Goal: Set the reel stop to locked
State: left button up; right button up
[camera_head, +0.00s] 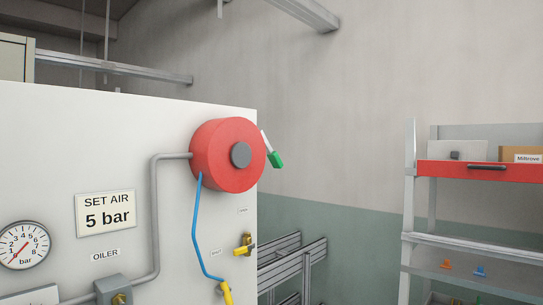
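A red hose reel (218,158) with a grey hub (241,155) is mounted at the upper right edge of the white panel (120,135). A lever with a green grip (276,159) sticks out at the reel's right side, tilted down to the right; it looks like the reel stop. No label for its positions is readable. A blue hose (195,225) hangs from the reel to a yellow nozzle (226,292). Neither of my grippers is in view.
A yellow valve handle (244,249) sits below the reel. A pressure gauge (24,246) and grey pipe (154,220) are on the panel. A metal frame (290,262) stands behind, and a shelf rack (410,210) with a red drawer front (455,172) stands at right.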

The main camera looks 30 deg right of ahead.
aim_at(273, 157)
jog(key=l+u, duration=0.15)
jog(key=u, duration=0.25)
jog(key=l+u, duration=0.2)
jog(key=u, duration=0.2)
jog(key=k+l+u, duration=0.2)
jog(key=l, duration=0.15)
jog(key=l+u, duration=0.15)
jog(key=l, duration=0.15)
jog(key=k+l+u, duration=0.2)
jog(key=k+l, duration=0.15)
jog(key=l, duration=0.2)
jog(key=k+l+u, duration=0.1)
jog(key=l, duration=0.3)
jog(key=k+l, duration=0.15)
jog(key=l, duration=0.2)
